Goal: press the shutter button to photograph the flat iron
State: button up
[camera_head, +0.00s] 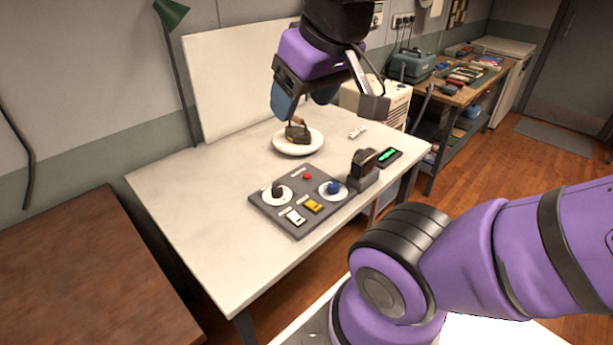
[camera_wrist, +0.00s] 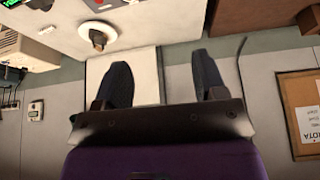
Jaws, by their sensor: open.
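The dark flat iron (camera_head: 297,132) with a brown handle sits on a round white plate (camera_head: 285,146) on the pale table. Both also show at the upper left of the wrist view, the iron (camera_wrist: 99,39) on the plate (camera_wrist: 86,28). A grey control panel (camera_head: 262,205) lies in front of the plate. It carries a red button (camera_head: 307,175), a dark knob (camera_head: 278,190), a blue knob (camera_head: 333,187), a yellow switch (camera_head: 314,206) and a white switch (camera_head: 295,216). No label is legible. My gripper (camera_head: 303,100) is open and empty, above the table; its fingers (camera_wrist: 162,82) are apart.
A small white item (camera_head: 357,132) lies behind. A white board (camera_head: 240,75) and a green lamp (camera_head: 171,14) stand at the back. The table's left side is clear.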

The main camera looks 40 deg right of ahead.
grip_shut()
dwell(1.7)
